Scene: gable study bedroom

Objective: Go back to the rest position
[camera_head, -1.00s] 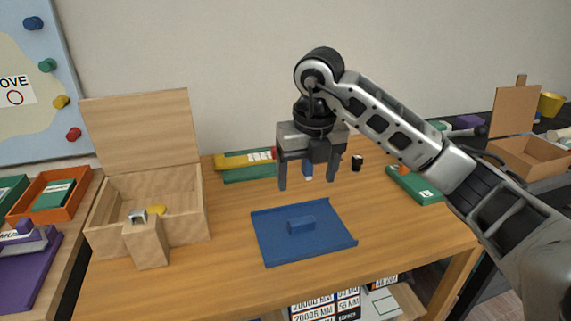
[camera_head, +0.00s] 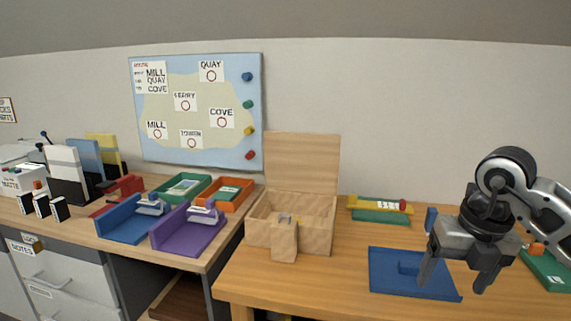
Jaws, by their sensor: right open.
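My right gripper (camera_head: 453,283) hangs at the right of the head view with its fingers apart and pointing down. Nothing is between the fingers. It is in front of the right part of a blue tray (camera_head: 387,280) on the wooden table. A small blue block (camera_head: 408,268) lies in the tray, to the left of the fingers. My left gripper is not in view.
An open wooden box (camera_head: 320,220) with its lid up stands left of the tray, a small wooden piece (camera_head: 284,242) at its front. A green book (camera_head: 541,270) lies at the right. The left desk holds a purple tray (camera_head: 188,235) and several other things.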

